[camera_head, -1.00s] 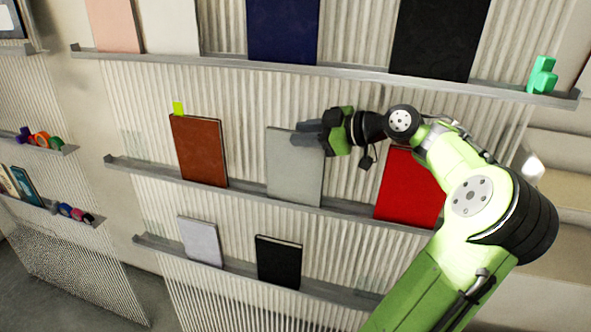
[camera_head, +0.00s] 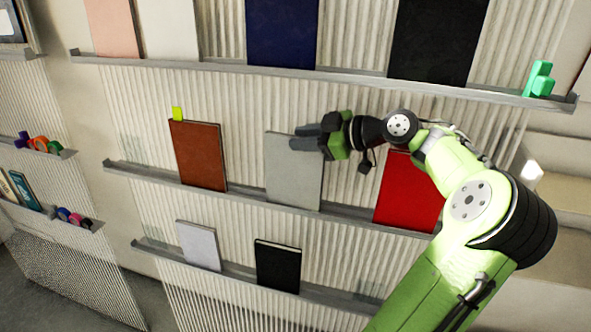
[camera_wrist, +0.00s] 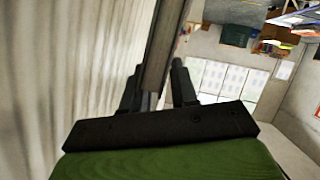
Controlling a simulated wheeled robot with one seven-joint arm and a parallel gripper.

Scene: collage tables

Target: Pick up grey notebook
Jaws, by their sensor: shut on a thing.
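The grey notebook (camera_head: 293,181) stands upright on the middle shelf, leaning against the ribbed wall panel between a brown notebook and a red one. My gripper (camera_head: 305,138) is at its upper right edge, and its fingers cover part of the notebook's top right corner. In the wrist view the notebook's edge (camera_wrist: 163,45) shows as a thin upright strip between the two fingers of my gripper (camera_wrist: 160,90). The fingers are shut on it. The notebook's bottom still appears to be at the shelf.
The middle shelf (camera_head: 240,194) also holds the brown notebook (camera_head: 199,156) and the red notebook (camera_head: 409,192), which is close under my arm. The upper shelf (camera_head: 350,78) with a navy book (camera_head: 282,32) and a black book (camera_head: 437,40) is above. A small black notebook (camera_head: 278,265) stands below.

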